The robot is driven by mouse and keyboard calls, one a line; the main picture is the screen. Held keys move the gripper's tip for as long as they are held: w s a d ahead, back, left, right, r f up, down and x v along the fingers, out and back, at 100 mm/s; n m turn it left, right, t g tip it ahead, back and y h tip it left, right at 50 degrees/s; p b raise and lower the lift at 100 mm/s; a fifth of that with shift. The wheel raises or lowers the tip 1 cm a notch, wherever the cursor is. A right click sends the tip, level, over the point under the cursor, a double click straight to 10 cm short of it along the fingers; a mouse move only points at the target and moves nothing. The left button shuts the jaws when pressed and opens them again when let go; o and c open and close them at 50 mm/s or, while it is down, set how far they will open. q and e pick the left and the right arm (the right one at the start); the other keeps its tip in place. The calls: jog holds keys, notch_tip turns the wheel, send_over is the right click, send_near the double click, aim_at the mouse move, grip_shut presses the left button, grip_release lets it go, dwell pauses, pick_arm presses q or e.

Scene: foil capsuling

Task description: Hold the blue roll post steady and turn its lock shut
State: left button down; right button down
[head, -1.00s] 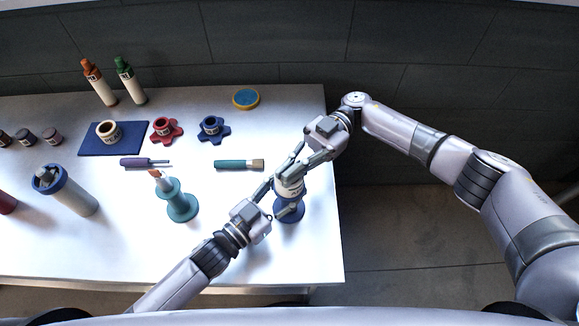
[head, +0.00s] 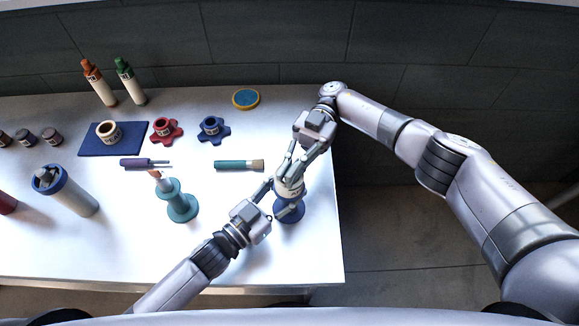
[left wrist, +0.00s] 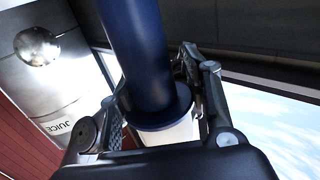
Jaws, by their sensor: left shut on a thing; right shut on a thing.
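The blue roll post stands upright near the table's right end, its round blue base (head: 289,213) on the table. A white labelled part (head: 290,187) sits above the base. My left gripper (head: 279,197) reaches in from the lower left and is shut on the post. My right gripper (head: 289,170) comes from above and is shut at the post's top, its fingers hiding the lock. In the left wrist view, a dark blue cylinder (left wrist: 139,50) with a flange and a white part (left wrist: 170,133) lies between the left fingers.
A teal post (head: 180,206) stands to the left, with a teal-handled brush (head: 238,165) behind it. Blue (head: 213,129) and red (head: 166,131) star-shaped knobs lie farther back. The table's right edge is close to the post. Bare table lies in front.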

jog(key=c, duration=1.8)
grip_release()
notch_tip(320, 180, up, 10)
